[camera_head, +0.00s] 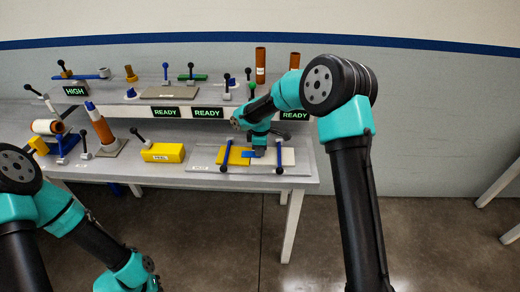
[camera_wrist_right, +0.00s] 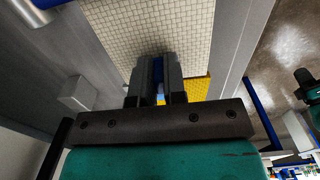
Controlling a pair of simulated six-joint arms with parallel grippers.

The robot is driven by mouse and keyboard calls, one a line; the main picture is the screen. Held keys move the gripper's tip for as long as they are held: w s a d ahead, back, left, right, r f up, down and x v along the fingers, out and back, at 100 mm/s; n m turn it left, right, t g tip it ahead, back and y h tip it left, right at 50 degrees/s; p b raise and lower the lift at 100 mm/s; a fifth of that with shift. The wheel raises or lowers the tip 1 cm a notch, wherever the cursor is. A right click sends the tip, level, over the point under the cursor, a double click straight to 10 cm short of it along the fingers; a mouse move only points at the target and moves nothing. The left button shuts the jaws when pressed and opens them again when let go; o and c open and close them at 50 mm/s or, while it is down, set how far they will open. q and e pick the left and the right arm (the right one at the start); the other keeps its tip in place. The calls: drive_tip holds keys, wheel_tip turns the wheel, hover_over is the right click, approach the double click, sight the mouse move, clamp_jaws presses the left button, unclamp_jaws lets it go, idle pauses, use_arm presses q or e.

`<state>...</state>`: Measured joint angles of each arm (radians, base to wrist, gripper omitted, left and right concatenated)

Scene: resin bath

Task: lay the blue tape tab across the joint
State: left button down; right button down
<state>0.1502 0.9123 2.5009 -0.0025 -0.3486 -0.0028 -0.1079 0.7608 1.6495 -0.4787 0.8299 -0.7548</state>
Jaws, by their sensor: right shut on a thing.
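A yellow panel (camera_head: 237,158) and a pale panel (camera_head: 287,157) lie side by side on a grey board at the front of the bench. My right gripper (camera_head: 258,151) is low over the line between them. In the right wrist view its fingers (camera_wrist_right: 160,82) are shut on the blue tape tab (camera_wrist_right: 160,67), mostly hidden between them. A bit of blue tab (camera_head: 248,154) shows left of the fingers in the head view. Whether it touches the panels I cannot tell. The wrist view also shows the pale gridded panel (camera_wrist_right: 150,25) and yellow panel (camera_wrist_right: 198,88).
A raised shelf with READY signs (camera_head: 208,112) runs behind.

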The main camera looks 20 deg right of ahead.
drive_tip(key=c, duration=1.1)
unclamp_jaws()
drive_tip(key=shift+r, duration=0.15)
wheel_tip(320, 180, up, 17)
